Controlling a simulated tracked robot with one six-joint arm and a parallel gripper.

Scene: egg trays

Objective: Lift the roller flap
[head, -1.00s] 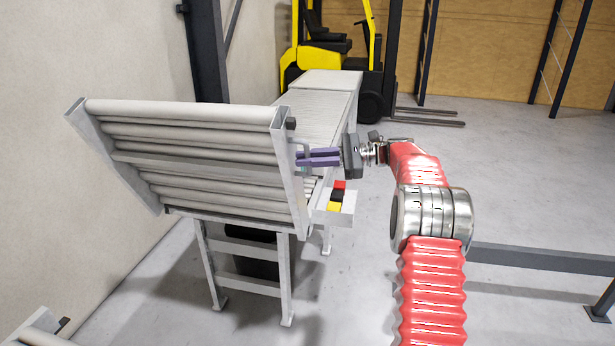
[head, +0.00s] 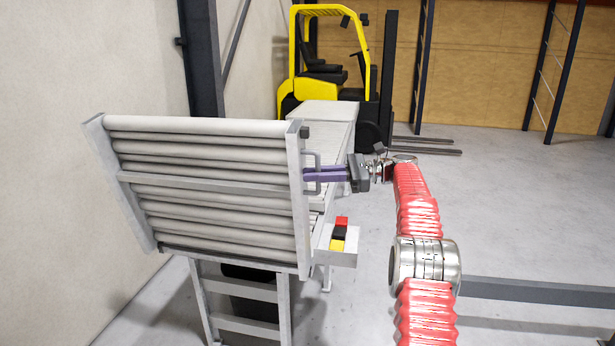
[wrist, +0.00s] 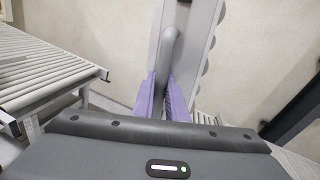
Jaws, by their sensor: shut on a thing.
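The roller flap (head: 205,176) is a grey frame of several rollers, tilted steeply upward in the head view with its upper edge leaning left. A grey handle (head: 315,157) is fixed to its right side rail. My gripper (head: 312,174) has purple fingers and is shut on the handle from the right. In the wrist view the fingers (wrist: 165,98) lie either side of the handle bar (wrist: 170,50), beside the flap's side rail. The exact contact between fingers and bar is partly hidden.
A box with red, black and yellow parts (head: 339,247) sits under the handle. The fixed conveyor (head: 325,115) runs behind the flap. A yellow forklift (head: 318,85) stands beyond it. The wall (head: 60,120) is at left; open floor lies right.

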